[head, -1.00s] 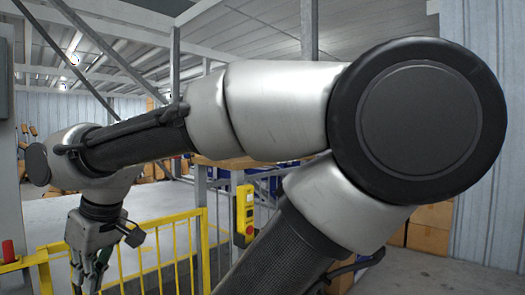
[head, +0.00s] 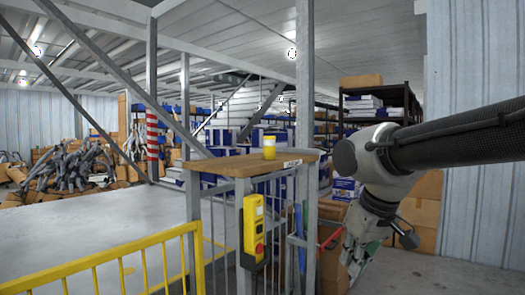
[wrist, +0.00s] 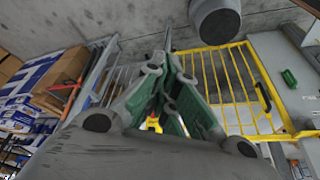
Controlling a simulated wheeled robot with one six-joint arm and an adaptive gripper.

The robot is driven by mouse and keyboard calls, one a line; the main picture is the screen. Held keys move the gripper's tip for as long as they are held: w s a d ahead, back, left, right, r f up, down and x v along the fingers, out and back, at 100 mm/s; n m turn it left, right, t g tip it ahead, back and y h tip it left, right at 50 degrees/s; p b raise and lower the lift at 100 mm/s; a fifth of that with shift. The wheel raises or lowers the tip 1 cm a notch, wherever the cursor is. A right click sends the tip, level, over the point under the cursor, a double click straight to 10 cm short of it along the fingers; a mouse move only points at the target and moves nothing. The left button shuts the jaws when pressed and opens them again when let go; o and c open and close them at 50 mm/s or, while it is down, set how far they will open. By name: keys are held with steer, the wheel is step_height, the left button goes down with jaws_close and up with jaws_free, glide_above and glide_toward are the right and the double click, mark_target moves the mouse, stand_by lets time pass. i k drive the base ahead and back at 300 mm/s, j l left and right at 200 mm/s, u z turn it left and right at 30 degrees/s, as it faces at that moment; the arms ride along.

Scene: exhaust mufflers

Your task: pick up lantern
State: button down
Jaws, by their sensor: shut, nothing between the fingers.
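A small yellow cylinder with a pale band (head: 269,148), which looks like the lantern, stands upright on a wooden-topped stand (head: 235,167) in the middle of the head view. My gripper (head: 354,268) hangs to the right of the stand and lower than its top, apart from the cylinder. In the wrist view my gripper's green-padded fingers (wrist: 167,75) are together with nothing between them. I cannot make out the cylinder in the wrist view.
A yellow control box (head: 253,232) hangs on the stand's front. A yellow railing (head: 120,262) runs at the lower left. A grey post (head: 306,110) rises right beside the stand. Cardboard boxes (head: 425,187) stand behind my arm. Grey pipes (head: 75,165) are heaped far left.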

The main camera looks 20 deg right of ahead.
mark_target(269, 142)
steer(key=z, duration=0.4)
steer(key=l+u, duration=0.1)
steer(key=u, duration=0.3)
steer(key=i+l+u, duration=0.1)
steer(key=u, duration=0.3)
steer(key=i+l+u, duration=0.1)
steer(key=l+u, duration=0.2)
steer(key=l, duration=0.55)
steer(key=l+u, duration=0.3)
steer(key=l, duration=0.55)
